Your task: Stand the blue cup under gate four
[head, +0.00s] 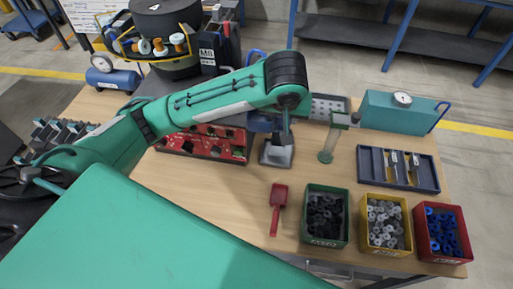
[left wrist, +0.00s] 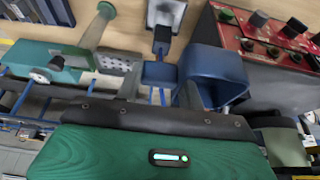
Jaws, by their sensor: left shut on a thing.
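The blue cup (head: 257,123) is in the middle of the head view, partly hidden by my left forearm. It looks large and close in the left wrist view (left wrist: 214,75). My left gripper (head: 272,124) is shut on it; the fingers are mostly hidden. The black round feeder (head: 166,26) stands at the back left, with orange and white parts at its front. I cannot make out numbers on its gates. My right gripper does not show.
The red panel (head: 203,143) with knobs lies left of the cup; a grey-based stand (head: 277,152) is just right. A green stand (head: 330,145), dark tray (head: 397,168), red scoop (head: 277,207) and green (head: 325,214), yellow (head: 384,221) and red (head: 441,233) bins occupy the right.

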